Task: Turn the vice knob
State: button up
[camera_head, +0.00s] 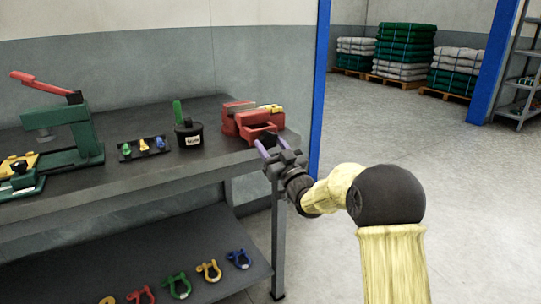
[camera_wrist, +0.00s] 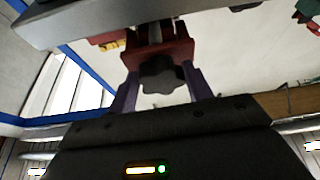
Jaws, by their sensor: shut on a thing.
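The red vice (camera_head: 250,120) stands at the right end of the dark workbench. Its dark lobed knob (camera_wrist: 162,75) shows in the middle of the wrist view, in front of the red vice body (camera_wrist: 160,46). My gripper (camera_head: 267,143) is at the front of the vice, by the bench's right corner. Its two purple fingers stand on either side of the knob in the wrist view, and it is shut on the knob. In the head view the knob is hidden by the fingers.
On the workbench (camera_head: 215,160) stand a black pot (camera_head: 188,135) with a green handle, a small tray of coloured pieces (camera_head: 143,148) and a green press (camera_head: 75,130). Coloured shackles lie on the lower shelf (camera_head: 170,250).

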jog(key=n+g+y+b, duration=0.1)
jog(key=n, duration=0.2)
jog(key=n+g+y, duration=0.1)
jog(key=n, duration=0.2)
jog(key=shift+w+d+n+g+b, duration=0.1)
jog(key=shift+w+n+g+b, duration=0.05)
jog(key=shift+n+g+b, duration=0.25)
jog(key=n+g, duration=0.1)
jog(key=n, duration=0.1)
jog(key=n+y, duration=0.1)
jog(key=n, duration=0.1)
jog(key=n+g, duration=0.1)
jog(key=n, duration=0.1)
jog(key=shift+w+d+r+g, duration=0.1)
jog(key=shift+d+r+g, duration=0.1)
jog(key=shift+r+g, duration=0.1)
jog(key=n, duration=0.1)
jog(key=n+g, duration=0.1)
jog(key=n, duration=0.1)
jog(key=n+g, duration=0.1)
jog(key=n, duration=0.1)
jog(key=shift+w+d+r+p, duration=0.1)
jog(key=shift+r+p, duration=0.2)
jog(key=n+g+h+p, duration=0.1)
jog(key=n, duration=0.4)
jog(key=shift+r, duration=0.2)
jog(key=shift+n+h, duration=0.3)
jog(key=o, duration=1)
jog(key=shift+w+f, duration=0.1)
jog(key=shift+c, duration=0.2)
